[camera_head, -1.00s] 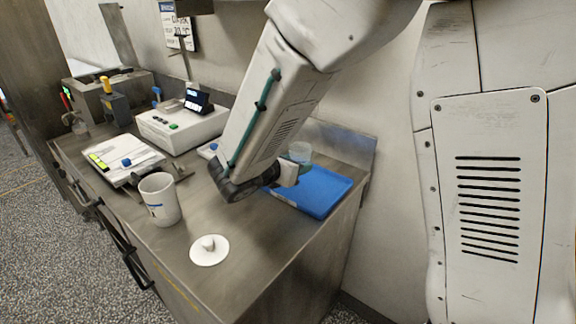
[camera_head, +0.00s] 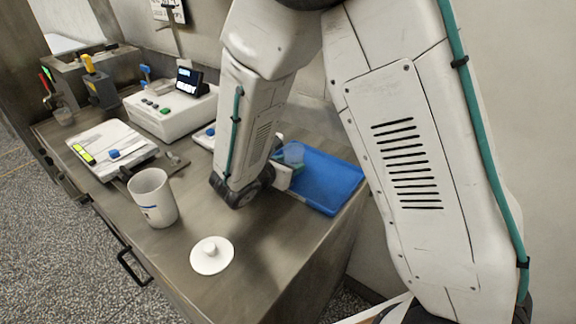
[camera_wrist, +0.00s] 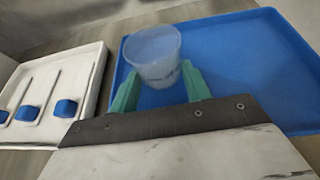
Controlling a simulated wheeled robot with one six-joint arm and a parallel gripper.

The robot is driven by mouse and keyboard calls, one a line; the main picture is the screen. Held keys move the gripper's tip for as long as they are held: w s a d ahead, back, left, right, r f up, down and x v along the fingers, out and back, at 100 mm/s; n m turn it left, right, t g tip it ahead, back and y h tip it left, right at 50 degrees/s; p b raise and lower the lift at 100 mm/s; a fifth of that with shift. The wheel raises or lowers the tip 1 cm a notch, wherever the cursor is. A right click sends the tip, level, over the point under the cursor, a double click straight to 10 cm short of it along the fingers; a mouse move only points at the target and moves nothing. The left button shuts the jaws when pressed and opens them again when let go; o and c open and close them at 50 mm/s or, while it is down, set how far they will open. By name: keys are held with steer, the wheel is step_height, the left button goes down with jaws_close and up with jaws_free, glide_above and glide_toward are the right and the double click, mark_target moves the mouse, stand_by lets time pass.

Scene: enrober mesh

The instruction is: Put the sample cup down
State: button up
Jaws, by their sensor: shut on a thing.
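The sample cup (camera_wrist: 152,52) is a small translucent cup. In the wrist view it stands between the green fingertips of my gripper (camera_wrist: 160,88), which is shut on it. The blue tray (camera_wrist: 235,60) lies beneath and behind the cup; I cannot tell whether the cup's base touches it. In the head view the cup (camera_head: 291,152) shows over the left part of the blue tray (camera_head: 335,190), and my gripper (camera_head: 287,172) is partly hidden by my arm.
A white mug (camera_head: 153,198) and a round white lid (camera_head: 211,255) stand on the steel counter (camera_head: 185,265). A white instrument (camera_head: 165,110) is at the back. A white rack with blue-knobbed parts (camera_wrist: 88,75) lies left of the tray. The tray's right part is clear.

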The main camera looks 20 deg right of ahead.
steer(key=shift+f, duration=0.25)
steer(key=shift+f, duration=0.15)
